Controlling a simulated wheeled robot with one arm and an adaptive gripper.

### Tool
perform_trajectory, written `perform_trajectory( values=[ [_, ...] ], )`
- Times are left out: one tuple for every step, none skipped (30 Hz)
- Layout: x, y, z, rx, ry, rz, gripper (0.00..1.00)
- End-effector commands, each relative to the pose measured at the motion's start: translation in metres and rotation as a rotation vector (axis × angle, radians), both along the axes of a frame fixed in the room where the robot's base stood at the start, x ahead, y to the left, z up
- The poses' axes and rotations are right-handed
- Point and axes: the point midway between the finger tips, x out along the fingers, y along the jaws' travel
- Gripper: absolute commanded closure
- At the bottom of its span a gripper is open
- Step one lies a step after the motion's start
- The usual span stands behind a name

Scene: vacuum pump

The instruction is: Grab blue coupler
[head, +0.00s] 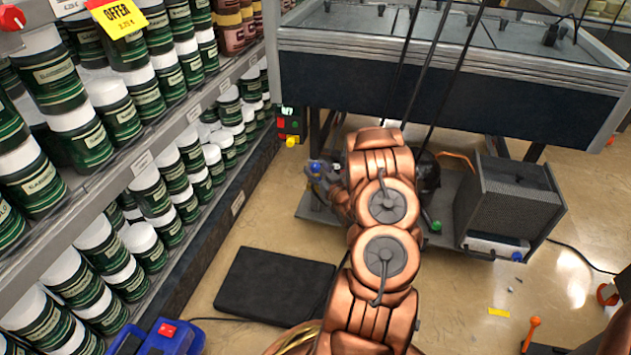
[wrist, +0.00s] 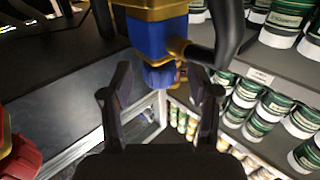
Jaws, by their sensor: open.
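The blue coupler (wrist: 150,37) is at the top middle of the wrist view, under a brass-coloured collar, with a smaller blue knob-like end (wrist: 160,76) below it. A brass side fitting joins it to a black hose. My gripper (wrist: 160,74) is open and empty, with one dark finger on each side of the lower blue end. Whether either finger touches it cannot be told. In the head view, a small blue part (head: 316,170) shows at the left edge of my copper arm; my gripper is hidden there.
A grey platform (head: 310,208) carries the equipment, with a dark ribbed box (head: 520,200) at right. Shelves of green jars (head: 160,195) line the left. A dark bench (head: 480,95) stands behind. A black mat (head: 275,285) lies on the floor. A red part (wrist: 20,158) shows at lower left in the wrist view.

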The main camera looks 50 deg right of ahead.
Motion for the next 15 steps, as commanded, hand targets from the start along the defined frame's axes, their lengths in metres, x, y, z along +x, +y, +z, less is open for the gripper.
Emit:
perform_trajectory(
  values=[
    [-0.0001,-0.0001,0.0002,0.0,0.0,0.0,0.39],
    [-0.0001,-0.0001,0.0002,0.0,0.001,0.0,0.39],
    [-0.0002,0.0,0.0002,0.0,0.001,0.0,0.39],
    [-0.0003,0.0,0.0001,0.0,0.001,0.0,0.39],
    [-0.0003,0.0,0.0001,0.0,0.001,-0.001,0.41],
    [-0.0003,-0.0001,0.0002,0.0,0.001,-0.001,0.46],
    [-0.0004,-0.0001,0.0002,0.0,0.001,-0.001,0.49],
    [-0.0004,-0.0001,0.0001,0.0,0.001,-0.001,0.52],
    [-0.0004,-0.0001,0.0001,0.0,0.001,-0.001,0.56],
    [-0.0004,-0.0001,0.0001,0.0,0.001,-0.001,0.59],
    [-0.0004,-0.0001,0.0001,0.0,0.001,-0.001,0.62],
    [-0.0005,0.0,0.0,0.0,0.001,-0.001,0.66],
    [-0.0005,0.0,0.0,0.0,0.001,-0.001,0.7],
    [-0.0005,0.0,0.0,0.0,0.001,-0.001,0.73],
    [-0.0005,0.0,0.0,0.0,0.001,-0.001,0.77]
  ],
)
